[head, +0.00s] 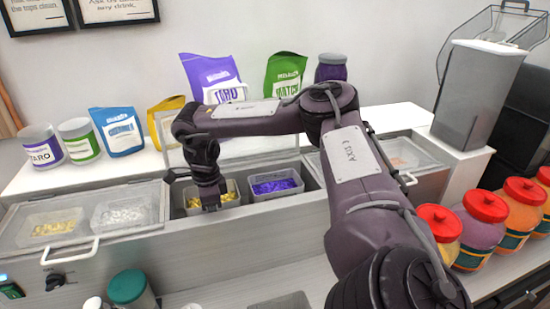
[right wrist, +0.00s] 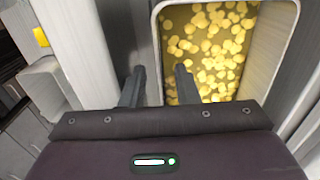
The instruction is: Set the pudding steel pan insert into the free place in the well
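A pan insert with yellow pieces, which I take to be the pudding pan (head: 234,188), is at the well's middle opening in the head view, left of a pan with purple pieces (head: 275,187). I cannot tell how deep it sits. My right gripper (head: 211,206) is low at its near side and hides part of it. In the right wrist view, the right gripper (right wrist: 159,75) is open, its fingers apart on either side of the pan's wall (right wrist: 155,45), one inside over the yellow pieces. My left gripper is not in view.
A clear sliding lid with a handle (head: 70,250) covers two pans on the left; another lid (head: 405,155) is at right. Bags and tubs (head: 80,140) stand on the back ledge. Red-lidded jars (head: 484,215) are at right, and a green-lidded tub (head: 128,287) is in front.

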